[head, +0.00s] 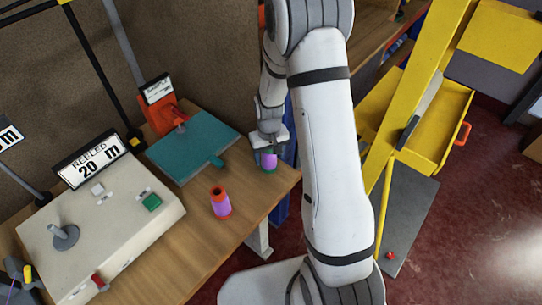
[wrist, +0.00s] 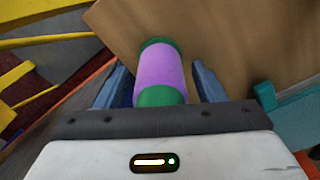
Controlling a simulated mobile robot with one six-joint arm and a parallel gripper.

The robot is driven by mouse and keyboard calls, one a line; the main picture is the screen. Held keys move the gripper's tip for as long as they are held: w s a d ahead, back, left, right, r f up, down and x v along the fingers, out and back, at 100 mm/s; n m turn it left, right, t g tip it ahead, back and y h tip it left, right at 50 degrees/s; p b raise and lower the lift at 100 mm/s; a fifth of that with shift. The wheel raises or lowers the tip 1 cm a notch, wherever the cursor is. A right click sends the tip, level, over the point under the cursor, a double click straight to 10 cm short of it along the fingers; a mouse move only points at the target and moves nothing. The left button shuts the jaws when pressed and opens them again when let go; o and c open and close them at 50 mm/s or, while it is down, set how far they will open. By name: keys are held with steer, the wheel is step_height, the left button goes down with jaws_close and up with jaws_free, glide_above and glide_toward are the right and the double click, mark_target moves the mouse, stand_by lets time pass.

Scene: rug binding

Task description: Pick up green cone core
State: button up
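The green cone core (head: 269,161) stands near the far right edge of the wooden table, with purple thread wound around its middle. In the wrist view the green cone core (wrist: 160,75) lies between the two blue-grey fingers of my gripper (wrist: 162,84), with a gap on each side. My gripper (head: 269,146) is open, just above and around the cone's upper part in the head view. The gripper body hides part of the cone's near end in the wrist view.
A red cone core (head: 220,203) with purple thread stands nearer on the table (head: 195,245). A teal board (head: 190,148) and a beige control box (head: 100,225) with a "REELED 20 m" sign are to the left. A yellow frame (head: 400,110) stands at right.

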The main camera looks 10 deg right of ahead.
steer(key=c, duration=1)
steer(key=shift+r, duration=0.15)
